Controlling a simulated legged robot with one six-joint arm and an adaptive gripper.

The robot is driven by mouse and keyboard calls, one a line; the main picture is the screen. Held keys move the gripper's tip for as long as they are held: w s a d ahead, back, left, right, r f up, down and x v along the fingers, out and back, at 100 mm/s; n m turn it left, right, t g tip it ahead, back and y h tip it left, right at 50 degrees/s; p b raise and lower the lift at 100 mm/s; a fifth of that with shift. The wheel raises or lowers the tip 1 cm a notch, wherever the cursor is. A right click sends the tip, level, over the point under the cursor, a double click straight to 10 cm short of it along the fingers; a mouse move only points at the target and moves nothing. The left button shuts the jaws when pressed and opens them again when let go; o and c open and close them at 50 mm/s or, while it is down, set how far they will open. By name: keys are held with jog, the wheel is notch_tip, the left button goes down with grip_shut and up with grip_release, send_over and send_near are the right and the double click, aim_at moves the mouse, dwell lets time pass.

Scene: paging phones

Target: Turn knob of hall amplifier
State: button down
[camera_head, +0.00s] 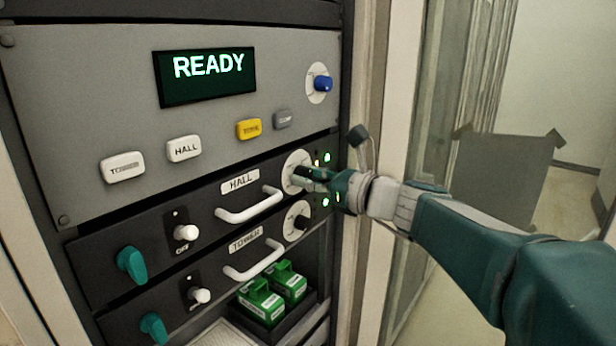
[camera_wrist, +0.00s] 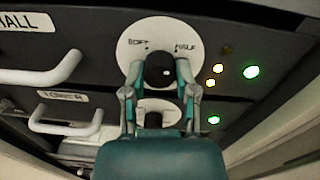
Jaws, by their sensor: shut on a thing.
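The hall amplifier (camera_head: 206,190) is the black rack unit labelled HALL, below the grey panel. Its round white dial plate (camera_head: 292,160) sits at its right end, and the dial plate also shows in the wrist view (camera_wrist: 150,42). My gripper (camera_head: 312,181) reaches in from the right. In the wrist view, my gripper (camera_wrist: 159,72) has one finger on each side of the black knob (camera_wrist: 159,70) and is shut on it. The plate's printed marks show above the knob; the knob's pointer is hard to make out. Lit green and amber lamps (camera_wrist: 214,75) are right of the dial.
The tower amplifier (camera_head: 190,270) with its own dial (camera_head: 296,221) is just below. White handles (camera_head: 250,206) stick out left of the dials. The grey panel above has a READY screen (camera_head: 206,73) and a blue knob (camera_head: 323,83). Green boxes (camera_head: 262,301) stand below.

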jog(key=shift+f+m, duration=0.35)
jog(key=shift+m, duration=0.35)
jog(key=shift+c, duration=2.4)
grip_release()
jog(key=shift+o, duration=0.4)
jog(key=shift+r, duration=0.15)
jog(key=v, duration=1.2)
